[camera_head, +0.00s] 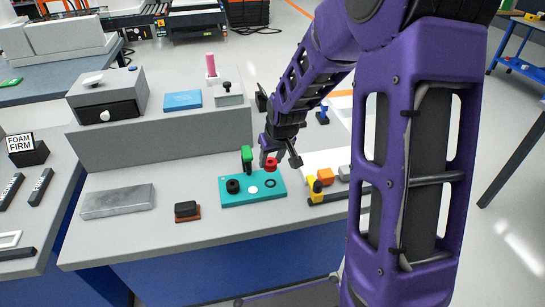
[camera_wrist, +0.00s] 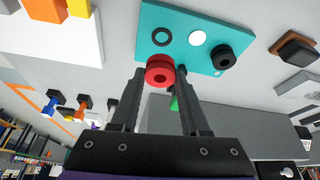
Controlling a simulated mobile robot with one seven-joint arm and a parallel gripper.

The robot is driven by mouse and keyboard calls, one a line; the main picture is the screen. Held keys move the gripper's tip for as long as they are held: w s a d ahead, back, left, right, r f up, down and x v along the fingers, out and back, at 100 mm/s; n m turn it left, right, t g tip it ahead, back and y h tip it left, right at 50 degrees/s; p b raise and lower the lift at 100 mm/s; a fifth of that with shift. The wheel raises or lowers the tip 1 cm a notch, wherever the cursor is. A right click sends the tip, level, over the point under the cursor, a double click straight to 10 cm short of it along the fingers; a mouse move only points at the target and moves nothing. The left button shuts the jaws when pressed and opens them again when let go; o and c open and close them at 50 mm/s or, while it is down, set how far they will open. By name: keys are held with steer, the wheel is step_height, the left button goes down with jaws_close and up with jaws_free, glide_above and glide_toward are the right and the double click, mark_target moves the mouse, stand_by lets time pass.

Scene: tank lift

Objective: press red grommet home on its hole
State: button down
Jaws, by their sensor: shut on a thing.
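My gripper (camera_head: 277,155) is shut on the red grommet (camera_head: 270,164). In the wrist view the red grommet (camera_wrist: 160,70) sits between the two dark fingertips (camera_wrist: 159,78). The teal plate (camera_head: 224,202) lies flat on the bench; it also shows in the wrist view (camera_wrist: 180,15). The grommet is held above the plate, apart from it, near the black-ringed hole (camera_head: 270,183), which also shows in the wrist view (camera_wrist: 161,37). A white disc (camera_head: 253,189) and a black grommet (camera_head: 232,186) are on the plate's left part.
A green upright piece (camera_head: 247,158) stands close behind the plate. A yellow, orange and grey group of blocks (camera_head: 326,177) is at right. A black block on a brown base (camera_head: 187,210) and a grey metal slab (camera_head: 117,201) lie left. The bench in front is clear.

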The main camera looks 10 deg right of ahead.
mark_target(272, 171)
steer(key=shift+f+b, duration=2.05)
steer(key=shift+f, duration=0.75)
steer(key=shift+f, duration=0.15)
steer(key=shift+c, duration=1.6)
jaws_free()
steer(key=shift+o, duration=0.2)
steer(key=shift+o, duration=1.4)
